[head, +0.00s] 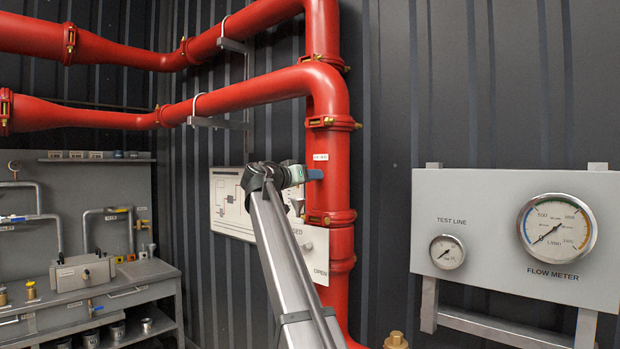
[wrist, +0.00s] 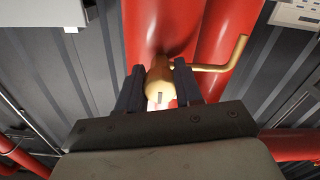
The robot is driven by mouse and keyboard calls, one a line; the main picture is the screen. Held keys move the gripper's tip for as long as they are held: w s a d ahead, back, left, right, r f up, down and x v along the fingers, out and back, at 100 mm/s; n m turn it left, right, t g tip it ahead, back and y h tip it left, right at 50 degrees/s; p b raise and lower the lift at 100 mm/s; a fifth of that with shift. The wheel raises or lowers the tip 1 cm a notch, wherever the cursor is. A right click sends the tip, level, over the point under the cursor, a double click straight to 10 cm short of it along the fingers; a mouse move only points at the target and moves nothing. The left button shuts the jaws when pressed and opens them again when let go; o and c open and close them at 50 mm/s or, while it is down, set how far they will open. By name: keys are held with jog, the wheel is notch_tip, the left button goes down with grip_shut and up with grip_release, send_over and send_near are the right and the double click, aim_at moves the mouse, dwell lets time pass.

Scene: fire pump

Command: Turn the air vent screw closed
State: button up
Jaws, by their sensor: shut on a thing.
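The air vent screw (wrist: 159,97) shows in the wrist view as the slotted, brightly lit end of a rounded brass fitting on the red pipe. A bent brass arm (wrist: 215,68) sticks out from the fitting to the right and turns up. My gripper (wrist: 158,78) has one dark finger on each side of the brass and is shut on it. In the head view, my gripper (head: 311,174) is at the upright red pipe (head: 327,195), just below a small white label. There the screw is hidden behind my arm and gripper.
A panel with a test line gauge (head: 447,252) and flow meter (head: 556,234) stands to the right. A diagram board (head: 232,205) is partly behind my arm. A grey workbench (head: 125,272) with fittings is at the left. Red pipes run across the upper left.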

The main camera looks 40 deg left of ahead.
jog(key=shift+d+f, duration=0.15)
jog(key=shift+f, duration=0.05)
jog(key=o, duration=0.8)
jog(key=shift+c, duration=0.2)
jog(key=shift+o, duration=1.3)
jog(key=shift+r, duration=0.1)
jog(key=s, duration=1.3)
jog(key=shift+s, duration=0.4)
jog(key=shift+r, duration=0.15)
